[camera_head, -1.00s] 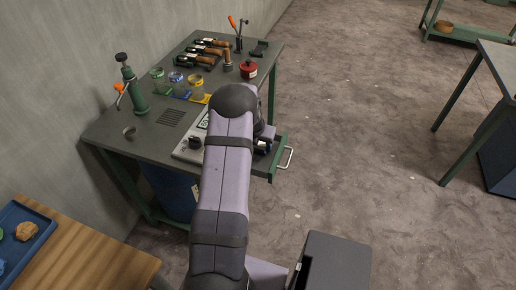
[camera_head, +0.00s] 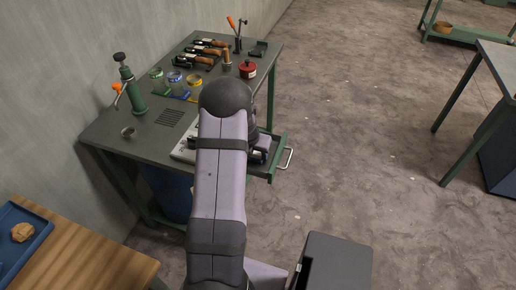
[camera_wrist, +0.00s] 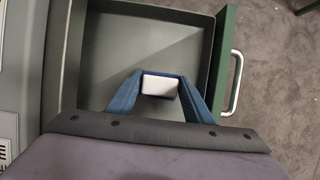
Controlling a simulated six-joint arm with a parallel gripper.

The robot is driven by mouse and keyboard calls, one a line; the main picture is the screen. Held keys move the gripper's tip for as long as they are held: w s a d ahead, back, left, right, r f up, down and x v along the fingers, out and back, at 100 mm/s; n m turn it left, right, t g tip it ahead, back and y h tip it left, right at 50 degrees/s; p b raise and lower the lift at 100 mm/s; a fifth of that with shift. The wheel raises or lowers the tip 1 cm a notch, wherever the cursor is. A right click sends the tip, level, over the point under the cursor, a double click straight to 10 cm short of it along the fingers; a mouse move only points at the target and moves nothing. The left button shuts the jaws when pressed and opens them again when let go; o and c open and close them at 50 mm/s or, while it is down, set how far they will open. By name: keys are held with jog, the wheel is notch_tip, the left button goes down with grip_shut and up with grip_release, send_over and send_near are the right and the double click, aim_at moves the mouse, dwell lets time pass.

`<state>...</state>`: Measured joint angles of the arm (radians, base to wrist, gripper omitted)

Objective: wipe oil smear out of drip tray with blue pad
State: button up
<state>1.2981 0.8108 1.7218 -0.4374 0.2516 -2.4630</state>
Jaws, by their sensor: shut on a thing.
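In the wrist view my gripper (camera_wrist: 161,80) is shut on a small block, white on the side facing me with a dark blue edge, which I take for the blue pad (camera_wrist: 160,87). It is held over the inside of a grey, open, drawer-like tray (camera_wrist: 98,40) with a green front, which I take for the drip tray. I cannot tell whether the pad touches the tray floor. I make out no clear oil smear.
A metal handle (camera_wrist: 236,83) sticks out from the tray front. The bench (camera_head: 112,118) holds a green pump-like tool (camera_head: 131,88), several orange-handled tools, a red tin (camera_head: 247,69) and small jars. A blue tray (camera_head: 35,222) on a wooden table stands lower left. Open floor lies right.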

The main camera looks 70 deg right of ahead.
aim_at(254, 164)
jog(key=shift+a+f+b, duration=0.15)
jog(key=shift+a+b, duration=0.85)
jog(key=shift+a, duration=0.95)
jog(key=v, duration=0.1)
jog(key=p+v, duration=0.2)
jog(key=shift+d, duration=0.25)
notch_tip(254, 164, up, 6)
jog(key=p, duration=0.6)
jog(key=shift+f, duration=0.15)
jog(key=shift+a+f, duration=0.1)
